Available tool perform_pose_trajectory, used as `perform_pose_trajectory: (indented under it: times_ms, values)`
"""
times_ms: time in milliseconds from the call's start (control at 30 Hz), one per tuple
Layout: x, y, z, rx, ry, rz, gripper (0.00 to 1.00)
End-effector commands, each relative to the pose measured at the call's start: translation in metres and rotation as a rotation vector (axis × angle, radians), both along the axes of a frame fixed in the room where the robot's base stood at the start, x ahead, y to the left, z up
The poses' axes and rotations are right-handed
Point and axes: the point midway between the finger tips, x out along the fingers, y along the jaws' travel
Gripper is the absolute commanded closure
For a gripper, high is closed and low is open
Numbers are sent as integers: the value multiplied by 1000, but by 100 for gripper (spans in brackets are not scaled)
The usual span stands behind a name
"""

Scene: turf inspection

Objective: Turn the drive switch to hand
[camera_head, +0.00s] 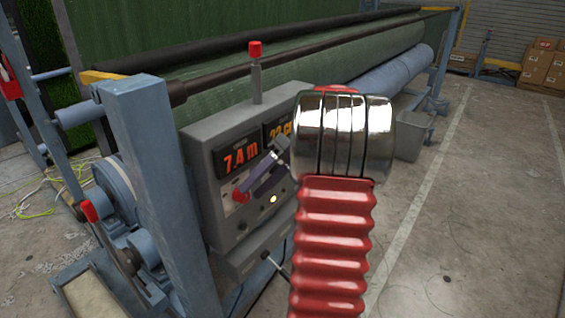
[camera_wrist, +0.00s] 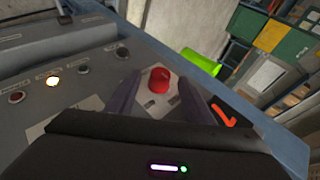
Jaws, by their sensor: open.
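A red rotary knob, which looks like the drive switch (camera_head: 241,196), sits on a pale plate on the grey control panel (camera_head: 205,150), below the red 7.4 m display. The knob also shows in the wrist view (camera_wrist: 159,80), in the middle. Its labels are too small to read, so I cannot tell its position. My gripper (camera_head: 258,180) is open in front of the panel. In the wrist view its two dark fingers (camera_wrist: 158,88) stand on either side of the knob, with visible gaps. The gripper holds nothing.
A lit yellow lamp (camera_head: 272,198) is beside the knob. A red-topped post (camera_head: 255,70) rises above the panel. A blue-grey frame post (camera_head: 150,170) stands to its left. A grey bin (camera_head: 410,135) and cartons (camera_head: 540,65) are to the right, with open floor between.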

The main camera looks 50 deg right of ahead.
Motion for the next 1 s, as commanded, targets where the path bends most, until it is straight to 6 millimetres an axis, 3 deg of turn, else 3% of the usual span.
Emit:
perform_pose_trajectory:
  times_ms: [600, 1000]
  values:
    - [-37, -70, 62, -3, -3, -1, 52]
    - [-42, -79, 71, 0, -1, 0, 52]
